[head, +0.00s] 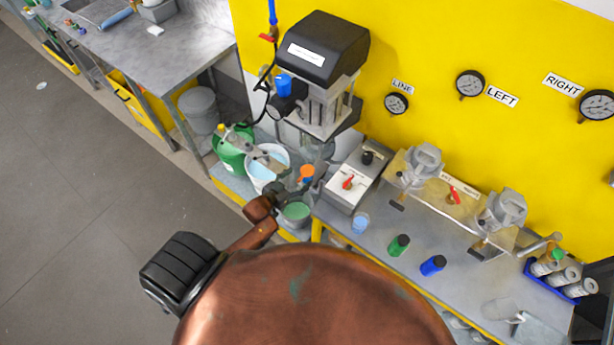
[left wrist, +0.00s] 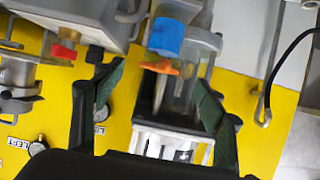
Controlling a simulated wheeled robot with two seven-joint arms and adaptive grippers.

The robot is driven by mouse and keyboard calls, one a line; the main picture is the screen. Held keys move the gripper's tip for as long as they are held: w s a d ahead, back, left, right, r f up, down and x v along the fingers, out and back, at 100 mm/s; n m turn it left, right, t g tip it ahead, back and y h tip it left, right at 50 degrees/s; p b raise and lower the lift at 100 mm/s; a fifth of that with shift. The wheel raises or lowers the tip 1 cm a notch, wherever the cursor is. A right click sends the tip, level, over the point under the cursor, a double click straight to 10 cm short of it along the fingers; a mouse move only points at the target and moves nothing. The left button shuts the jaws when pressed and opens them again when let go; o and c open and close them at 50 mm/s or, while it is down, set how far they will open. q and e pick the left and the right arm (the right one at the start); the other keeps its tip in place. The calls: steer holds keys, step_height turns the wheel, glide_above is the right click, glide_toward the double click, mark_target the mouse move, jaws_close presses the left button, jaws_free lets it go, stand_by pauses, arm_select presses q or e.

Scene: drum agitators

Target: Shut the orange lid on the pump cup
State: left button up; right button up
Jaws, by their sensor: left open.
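The orange lid (head: 306,172) shows in the head view just below the black-hooded pump, by the clear pump cup (head: 318,150). In the left wrist view, the lid (left wrist: 160,68) is seen nearly edge-on beside the clear cup (left wrist: 200,72). The lid looks swung out from the cup, but the exact angle is hard to tell. My left gripper (head: 308,187) is close to the lid, partly hidden by my own copper arm. Its open fingers (left wrist: 158,100) stand either side of the lid and cup in the wrist view, with no clear contact. My right gripper is out of view.
The pump (head: 322,50) stands against the yellow wall. A grey switch box (head: 350,182) is close on the right. White (head: 267,165) and green (head: 232,150) buckets are on the left. Green (head: 399,245) and blue (head: 433,265) bottles stand on the bench.

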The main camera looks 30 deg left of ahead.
arm_select(q)
steer(key=p+v, duration=0.4)
steer(key=v, duration=0.3)
steer(key=shift+p, duration=0.4)
stand_by(0.4)
steer(key=s+f+g+y+b, duration=0.1)
steer(key=s+f+g+b, duration=0.4)
steer(key=f, duration=1.2)
steer(key=s+f+g+b, duration=0.1)
steer(key=s+f+b, duration=0.75)
steer(key=f, duration=0.85)
steer(key=s+d+f+g+b, duration=0.2)
steer(key=s+f+g+b, duration=0.1)
steer(key=s+f, duration=0.9)
steer(key=s+d+f+g+b, duration=0.3)
steer(key=s+f+b, duration=0.3)
steer(key=s+f, duration=0.7)
steer(key=s, duration=0.3)
steer(key=shift+s+m, duration=0.3)
